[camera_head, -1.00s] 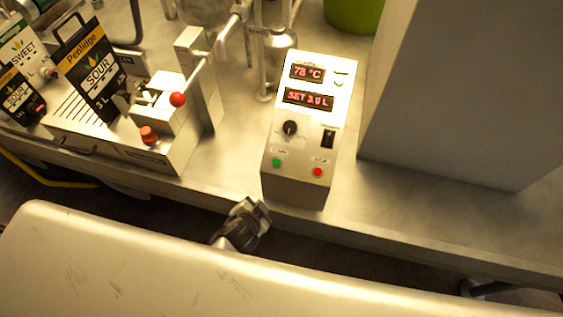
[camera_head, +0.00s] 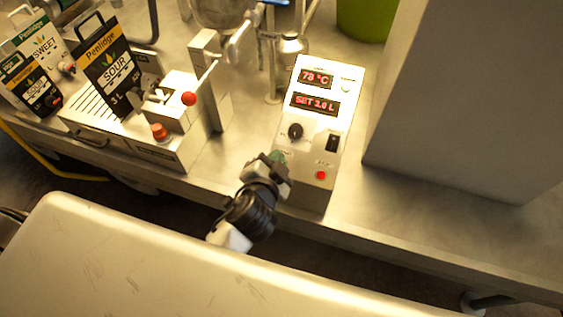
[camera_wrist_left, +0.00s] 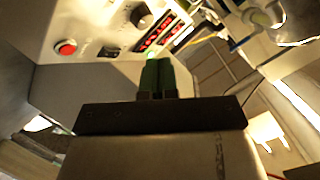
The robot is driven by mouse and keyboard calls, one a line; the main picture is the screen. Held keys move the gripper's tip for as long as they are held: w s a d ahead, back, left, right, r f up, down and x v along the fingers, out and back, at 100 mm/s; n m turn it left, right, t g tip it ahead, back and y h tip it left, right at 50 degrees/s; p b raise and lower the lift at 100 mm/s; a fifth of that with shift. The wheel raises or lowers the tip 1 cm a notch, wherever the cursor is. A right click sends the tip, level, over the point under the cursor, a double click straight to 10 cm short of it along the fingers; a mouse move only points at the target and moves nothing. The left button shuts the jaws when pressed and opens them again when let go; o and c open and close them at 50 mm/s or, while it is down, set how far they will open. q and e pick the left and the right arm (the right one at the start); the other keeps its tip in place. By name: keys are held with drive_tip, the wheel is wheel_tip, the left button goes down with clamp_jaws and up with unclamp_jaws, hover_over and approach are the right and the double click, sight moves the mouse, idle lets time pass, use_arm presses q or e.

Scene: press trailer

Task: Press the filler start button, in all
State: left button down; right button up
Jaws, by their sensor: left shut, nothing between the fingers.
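The filler control box (camera_head: 306,197) stands on the steel bench, its panel showing red displays reading 78 °C and SET 3.0 L. Its red button (camera_head: 321,175) is in clear view at the lower right of the panel, and it also shows in the left wrist view (camera_wrist_left: 66,48). My left gripper (camera_head: 275,165) is shut and empty, its tips at the lower left of the panel, over the place of the green start button. The green button is hidden behind the fingers. In the wrist view the fingertips (camera_wrist_left: 156,62) are at the panel; I cannot tell whether they touch the button.
A black knob (camera_head: 295,131) and a rocker switch (camera_head: 332,142) sit higher on the panel. To the left is a filling stand with a red-ball lever (camera_head: 189,98) and juice boxes. A large grey block (camera_head: 450,110) stands on the right.

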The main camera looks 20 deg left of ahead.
use_arm(q)
drive_tip(key=shift+w+f+b, duration=0.7)
drive_tip(key=shift+f+b, duration=0.5)
drive_tip(key=shift+f, duration=0.1)
drive_tip(key=shift+w+f+b, duration=0.7)
drive_tip(key=shift+f+b, duration=0.45)
drive_tip(key=shift+f, duration=0.15)
drive_tip(key=shift+w+f+b, duration=0.7)
drive_tip(key=shift+f+b, duration=0.5)
drive_tip(key=shift+f, duration=0.1)
drive_tip(key=shift+f, duration=0.1)
drive_tip(key=shift+w+f, duration=0.2)
drive_tip(key=shift+f, duration=0.05)
drive_tip(key=shift+w+d+f+b, duration=0.1)
drive_tip(key=shift+w+f+b, duration=0.05)
drive_tip(key=shift+f+b, duration=0.25)
drive_tip(key=shift+r, duration=0.1)
drive_tip(key=shift+s+r+p, duration=0.4)
drive_tip(key=shift+r+p, duration=0.25)
drive_tip(key=shift+p, duration=0.05)
